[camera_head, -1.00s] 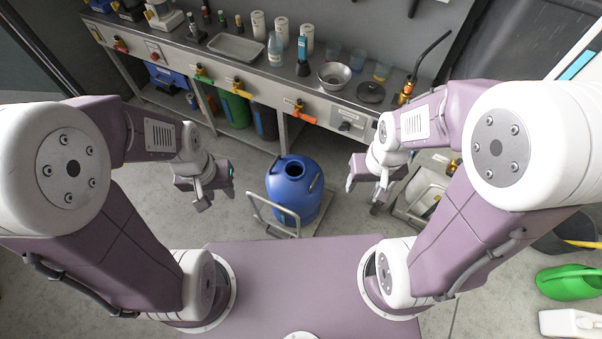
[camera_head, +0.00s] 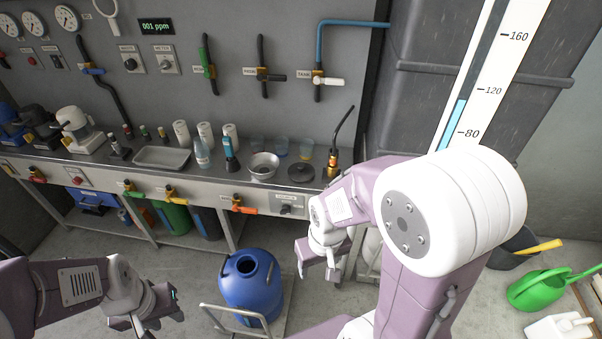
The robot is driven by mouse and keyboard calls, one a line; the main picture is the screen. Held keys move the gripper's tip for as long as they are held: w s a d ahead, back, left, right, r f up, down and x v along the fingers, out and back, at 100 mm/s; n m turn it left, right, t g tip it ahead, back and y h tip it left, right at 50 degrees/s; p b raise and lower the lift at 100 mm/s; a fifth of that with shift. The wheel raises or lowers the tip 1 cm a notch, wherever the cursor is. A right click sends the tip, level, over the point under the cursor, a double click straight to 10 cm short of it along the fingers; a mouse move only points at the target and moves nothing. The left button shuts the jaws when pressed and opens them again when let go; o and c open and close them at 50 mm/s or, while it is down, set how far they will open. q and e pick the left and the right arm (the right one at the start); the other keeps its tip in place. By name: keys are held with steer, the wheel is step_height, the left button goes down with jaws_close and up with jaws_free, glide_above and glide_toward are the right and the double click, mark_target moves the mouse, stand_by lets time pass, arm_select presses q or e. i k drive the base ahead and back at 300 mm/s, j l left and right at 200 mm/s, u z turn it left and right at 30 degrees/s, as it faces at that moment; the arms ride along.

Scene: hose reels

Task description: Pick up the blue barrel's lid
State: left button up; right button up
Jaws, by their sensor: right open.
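The blue barrel (camera_head: 248,295) stands on a low wheeled cart (camera_head: 222,318) on the floor, with an uncovered round opening in its top. A dark, round, lid-like disc (camera_head: 301,172) lies flat on the steel bench, right of a metal bowl; I cannot tell for sure that it is the barrel's lid. My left gripper (camera_head: 160,322) is left of the barrel, apart from it, open and empty. My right gripper (camera_head: 317,272) is right of the barrel and below the bench front, open and empty.
The bench (camera_head: 225,183) holds a metal bowl (camera_head: 263,165), a tray (camera_head: 162,157), bottles and paper rolls. A hooked pipe with a brass fitting (camera_head: 333,165) rises beside the disc. A green watering can (camera_head: 540,288) and a white jug (camera_head: 560,327) stand at lower right.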

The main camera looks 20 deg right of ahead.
mark_target(299, 171)
steer(key=i+l+u, duration=0.2)
steer(key=l+u, duration=0.3)
steer(key=l, duration=0.15)
steer(key=i+l+u, duration=0.1)
steer(key=l+u, duration=0.4)
steer(key=l, duration=0.15)
steer(key=l+u, duration=0.45)
steer(key=l, duration=0.25)
